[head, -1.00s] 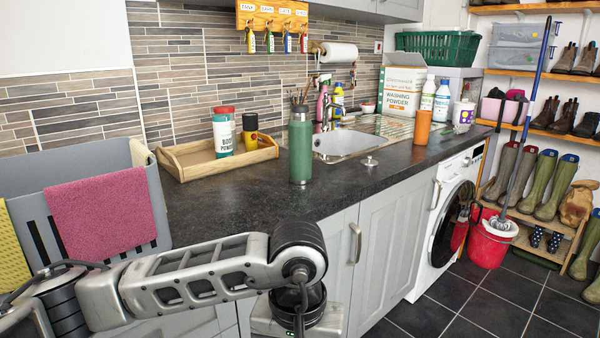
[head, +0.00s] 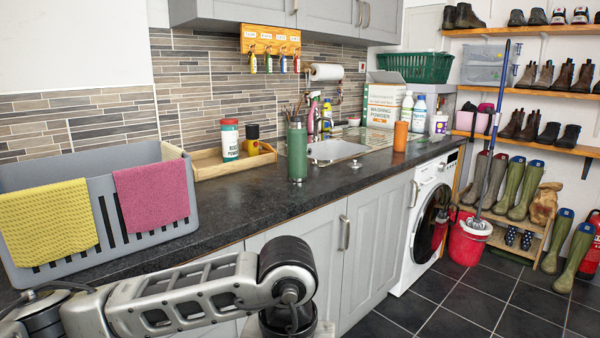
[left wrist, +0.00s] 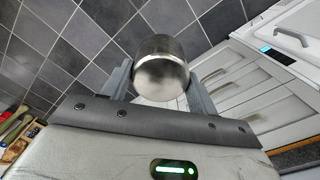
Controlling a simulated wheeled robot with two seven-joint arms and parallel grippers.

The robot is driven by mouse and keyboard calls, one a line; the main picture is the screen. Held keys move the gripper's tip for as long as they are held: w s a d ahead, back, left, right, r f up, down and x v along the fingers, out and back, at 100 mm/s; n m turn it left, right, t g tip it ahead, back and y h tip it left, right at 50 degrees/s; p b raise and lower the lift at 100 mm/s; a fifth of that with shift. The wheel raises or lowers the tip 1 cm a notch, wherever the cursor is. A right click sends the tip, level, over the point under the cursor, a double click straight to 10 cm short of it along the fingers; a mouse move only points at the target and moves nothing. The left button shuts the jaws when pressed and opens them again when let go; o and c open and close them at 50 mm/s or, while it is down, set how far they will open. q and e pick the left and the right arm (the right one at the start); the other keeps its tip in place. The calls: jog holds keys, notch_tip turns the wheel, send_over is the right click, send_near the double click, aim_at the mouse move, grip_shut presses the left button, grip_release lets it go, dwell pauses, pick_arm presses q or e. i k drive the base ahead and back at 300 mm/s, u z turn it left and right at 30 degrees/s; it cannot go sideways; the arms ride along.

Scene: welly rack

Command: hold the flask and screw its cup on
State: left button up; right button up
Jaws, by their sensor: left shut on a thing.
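The green flask (head: 297,152) stands upright on the dark worktop, left of the sink. Nothing grips it. My left gripper (left wrist: 160,88) shows in the left wrist view, its two fingers shut on a shiny steel cup (left wrist: 160,70), one on each side. The cup is held over the grey tiled floor, in front of the cabinets. In the head view my left arm crosses the lower left, and its gripper and the cup are out of frame below. My right gripper is in neither view.
A grey basket with yellow and pink cloths (head: 150,242) stands at the left of the worktop (head: 262,205). A wooden tray (head: 205,172) stands behind the flask. A small metal plug (head: 356,164) lies right of it. The worktop before the flask is clear.

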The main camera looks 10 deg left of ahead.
aim_at(298, 133)
jog(key=z, duration=0.1)
jog(key=i, duration=1.1)
jog(key=u, duration=0.3)
